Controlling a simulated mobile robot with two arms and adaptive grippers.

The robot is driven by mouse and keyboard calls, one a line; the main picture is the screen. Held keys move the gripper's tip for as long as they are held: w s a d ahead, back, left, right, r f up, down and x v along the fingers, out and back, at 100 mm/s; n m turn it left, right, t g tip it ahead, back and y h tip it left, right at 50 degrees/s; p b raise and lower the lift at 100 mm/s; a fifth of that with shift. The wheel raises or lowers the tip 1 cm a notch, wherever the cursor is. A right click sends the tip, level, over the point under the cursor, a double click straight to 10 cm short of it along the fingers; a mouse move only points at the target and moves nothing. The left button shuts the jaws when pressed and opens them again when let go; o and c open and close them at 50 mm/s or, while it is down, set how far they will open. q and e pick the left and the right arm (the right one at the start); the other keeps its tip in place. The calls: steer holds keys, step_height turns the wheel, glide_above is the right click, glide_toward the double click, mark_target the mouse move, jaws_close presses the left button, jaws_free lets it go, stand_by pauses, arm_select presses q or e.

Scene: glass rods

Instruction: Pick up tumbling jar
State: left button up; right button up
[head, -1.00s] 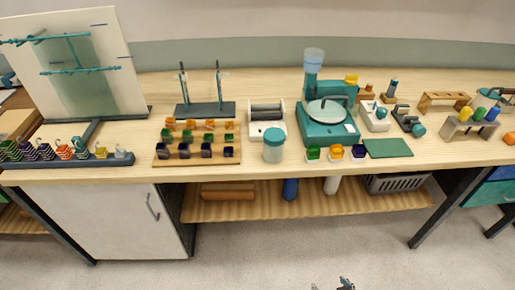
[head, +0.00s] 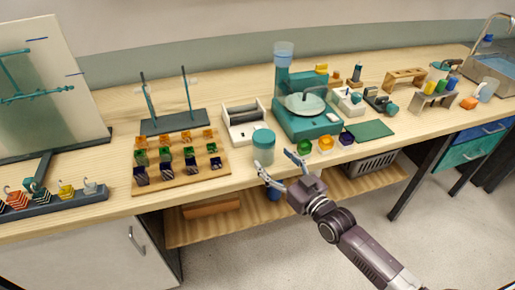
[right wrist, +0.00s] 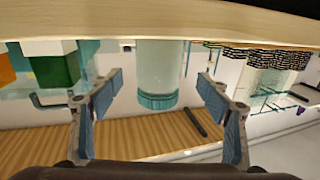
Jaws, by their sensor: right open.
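The tumbling jar (head: 263,152) is a pale, clear cylinder with a teal lid, standing upright near the front edge of the bench. My right gripper (head: 274,163) is in front of the jar, at the bench edge, with its fingers spread towards it. In the right wrist view, which is upside down, the jar (right wrist: 157,70) shows between the two open fingers (right wrist: 160,82) and beyond them. I see no contact there. My left gripper is not in view.
A wooden rack of coloured cubes (head: 180,170) stands left of the jar. A white roller unit (head: 243,122) is behind it, and a teal machine (head: 308,122) is behind right. Small coloured pots (head: 326,145) stand to the right. The bench edge (right wrist: 200,20) is close to the gripper.

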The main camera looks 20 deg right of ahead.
steer(key=shift+w+a+r, duration=0.1)
steer(key=shift+w+r, duration=0.05)
steer(key=shift+w, duration=0.2)
steer(key=shift+w+r, duration=0.1)
steer(key=shift+w, duration=0.05)
steer(key=w, duration=0.1)
steer(key=w+a+f, duration=0.1)
steer(key=w, duration=0.2)
steer(key=shift+w+a+f+p, duration=0.15)
steer(key=shift+w+a+p, duration=0.05)
steer(key=shift+w+p, duration=0.15)
steer(key=shift+w+a, duration=0.1)
steer(key=shift+w, duration=0.1)
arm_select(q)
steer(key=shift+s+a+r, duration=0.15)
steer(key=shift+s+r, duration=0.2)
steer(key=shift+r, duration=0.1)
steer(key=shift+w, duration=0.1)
arm_select(e)
steer(key=c, duration=1.6)
